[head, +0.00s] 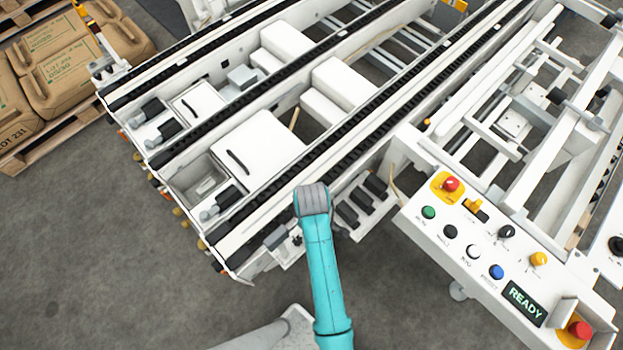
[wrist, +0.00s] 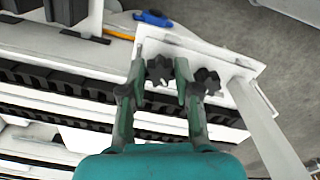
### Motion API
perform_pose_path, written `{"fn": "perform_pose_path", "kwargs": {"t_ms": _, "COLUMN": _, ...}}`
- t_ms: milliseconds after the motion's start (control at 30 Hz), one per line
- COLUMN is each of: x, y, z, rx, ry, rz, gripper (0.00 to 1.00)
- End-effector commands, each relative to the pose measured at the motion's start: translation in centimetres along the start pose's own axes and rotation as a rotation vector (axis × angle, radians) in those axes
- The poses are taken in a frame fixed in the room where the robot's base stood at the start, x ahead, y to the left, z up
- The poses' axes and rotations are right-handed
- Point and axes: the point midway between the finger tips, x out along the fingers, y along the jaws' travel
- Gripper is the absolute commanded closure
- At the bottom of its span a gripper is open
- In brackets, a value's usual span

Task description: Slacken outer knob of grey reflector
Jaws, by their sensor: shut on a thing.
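In the wrist view, my gripper (wrist: 160,72) has its two fingers on either side of a black star-shaped knob (wrist: 158,69) and is shut on it. A second black star knob (wrist: 207,82) sits just to the right, outside the right finger, on the same white bracket (wrist: 232,68). In the head view, my teal arm hides my gripper. A small grey block (head: 275,238) shows left of the arm at the end of the conveyor; I cannot tell whether it is the grey reflector.
A conveyor frame with black chain rails (head: 330,140) fills the middle of the head view. A white control panel (head: 470,265) with buttons and a READY display stands on the right. Sacks on a pallet (head: 60,60) are at upper left. Grey floor is clear at lower left.

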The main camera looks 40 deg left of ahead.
Motion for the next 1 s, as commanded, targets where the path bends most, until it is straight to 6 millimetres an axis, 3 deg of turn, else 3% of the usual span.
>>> {"fn": "perform_pose_path", "kwargs": {"t_ms": 600, "x": -0.04, "y": 0.13, "z": -0.03, "rx": -0.539, "ry": 0.000, "rz": 0.001, "gripper": 1.00}}
{"fn": "perform_pose_path", "kwargs": {"t_ms": 1000, "x": -0.04, "y": 0.15, "z": -0.05, "rx": -0.709, "ry": 0.000, "rz": 0.001, "gripper": 1.00}}
